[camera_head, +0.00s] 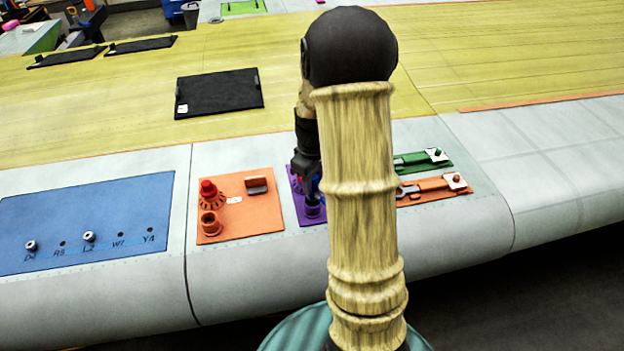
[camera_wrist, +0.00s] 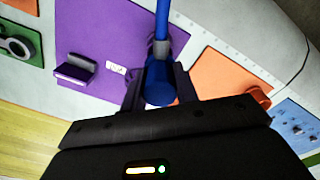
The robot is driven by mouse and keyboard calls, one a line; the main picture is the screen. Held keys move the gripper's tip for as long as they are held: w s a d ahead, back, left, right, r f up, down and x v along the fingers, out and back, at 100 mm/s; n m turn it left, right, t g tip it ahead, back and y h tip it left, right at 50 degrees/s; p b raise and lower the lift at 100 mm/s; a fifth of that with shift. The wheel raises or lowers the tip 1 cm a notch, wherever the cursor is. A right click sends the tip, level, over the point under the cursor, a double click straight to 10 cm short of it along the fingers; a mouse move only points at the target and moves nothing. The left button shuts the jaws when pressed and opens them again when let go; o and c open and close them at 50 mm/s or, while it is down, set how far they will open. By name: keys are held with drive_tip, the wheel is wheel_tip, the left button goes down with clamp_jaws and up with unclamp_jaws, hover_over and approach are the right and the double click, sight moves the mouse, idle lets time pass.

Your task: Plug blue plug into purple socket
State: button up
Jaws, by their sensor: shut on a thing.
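The blue plug (camera_wrist: 159,86) is between the fingers of my gripper (camera_wrist: 158,96) in the wrist view, with a grey collar and a blue cable running up from it. In the head view my gripper (camera_head: 308,188) is over the purple panel (camera_head: 295,208), and only a little blue of the plug (camera_head: 317,186) shows. The purple socket (camera_head: 313,210) is just below the gripper, partly covered by it. I cannot tell whether the plug touches or enters the socket. In the wrist view the socket is hidden; the purple panel (camera_wrist: 110,30) and its bracket (camera_wrist: 76,70) show.
The orange panel (camera_head: 265,211) with a red plug (camera_head: 208,190) and an orange socket (camera_head: 210,224) lies to the left. A blue panel (camera_head: 90,215) is farther left. Green (camera_head: 420,160) and orange (camera_head: 420,192) latch plates lie right, partly behind my arm. A black panel (camera_head: 220,92) lies behind.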

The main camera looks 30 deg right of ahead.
drive_tip(key=shift+f+b, duration=1.15)
drive_tip(key=shift+f, duration=0.6)
idle(0.9)
drive_tip(key=o, duration=1)
wheel_tip(320, 180, up, 18)
drive_tip(key=b, duration=0.3)
drive_tip(key=shift+f, duration=0.25)
drive_tip(key=s+a+f+m+t, duration=0.1)
drive_tip(key=s+a+f, duration=0.3)
drive_tip(key=f, duration=0.1)
drive_tip(key=s+a+f+m, duration=0.2)
drive_tip(key=s+a+f, duration=0.2)
drive_tip(key=a, duration=0.1)
drive_tip(key=s+a+f+m+t, duration=0.1)
drive_tip(key=s+a+f, duration=0.3)
drive_tip(key=f, duration=0.1)
drive_tip(key=shift+s+a+f+m+t+b, duration=0.15)
drive_tip(key=shift+a+f+m+t+b, duration=0.15)
drive_tip(key=shift+f+m+b, duration=0.1)
